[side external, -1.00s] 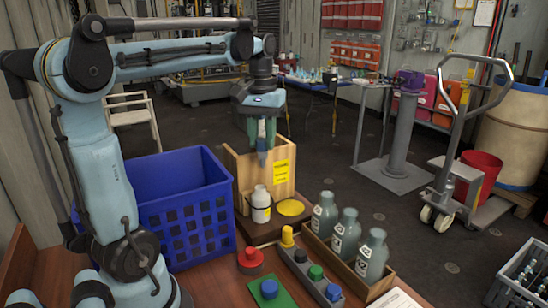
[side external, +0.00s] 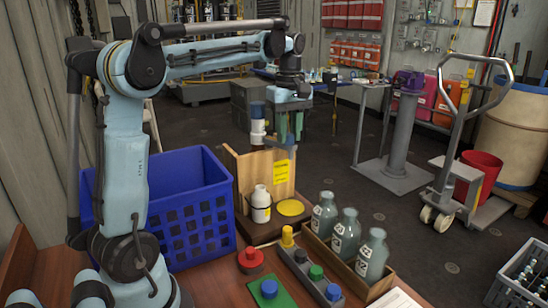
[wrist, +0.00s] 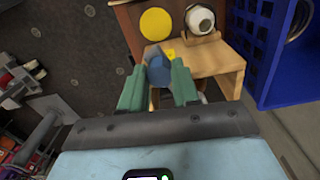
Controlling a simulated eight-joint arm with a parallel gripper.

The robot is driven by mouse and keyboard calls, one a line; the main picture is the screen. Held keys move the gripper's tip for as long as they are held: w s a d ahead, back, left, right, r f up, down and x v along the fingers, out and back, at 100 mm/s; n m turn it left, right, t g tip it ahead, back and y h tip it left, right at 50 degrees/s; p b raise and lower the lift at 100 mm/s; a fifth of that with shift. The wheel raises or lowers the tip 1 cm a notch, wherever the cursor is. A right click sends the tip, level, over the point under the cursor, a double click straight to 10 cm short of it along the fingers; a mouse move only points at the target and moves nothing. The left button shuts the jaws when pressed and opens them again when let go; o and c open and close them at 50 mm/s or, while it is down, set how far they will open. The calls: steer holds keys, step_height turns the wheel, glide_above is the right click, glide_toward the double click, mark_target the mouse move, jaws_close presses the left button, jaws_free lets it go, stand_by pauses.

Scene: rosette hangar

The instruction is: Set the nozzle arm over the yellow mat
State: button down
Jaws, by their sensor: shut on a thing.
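The yellow mat (side external: 290,208) is a round disc on the wooden stand's base, beside a white bottle (side external: 260,204). The mat also shows in the wrist view (wrist: 157,24). My gripper (side external: 290,138) is high at the stand's back panel, in line above the mat in the side picture. In the wrist view my gripper's green fingers (wrist: 158,84) are shut on a blue-grey piece (wrist: 158,66), apparently the nozzle arm, on the mat's side of the stand. Its link to the stand is hidden, and I cannot tell whether its tip is exactly over the mat.
The wooden stand (side external: 246,178) has a yellow label. A blue crate (side external: 190,222) stands to its left. A wooden tray (side external: 340,262) with grey bottles stands to the right. Coloured buttons (side external: 250,258) are in front. The air above the mat looks clear.

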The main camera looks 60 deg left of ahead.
steer(key=shift+w+a+n, duration=0.15)
steer(key=shift+w+n, duration=0.15)
steer(key=shift+n, duration=0.1)
steer(key=shift+w, duration=0.1)
steer(key=c, duration=0.8)
jaws_free()
step_height(320, 180, up, 12)
stand_by(0.4)
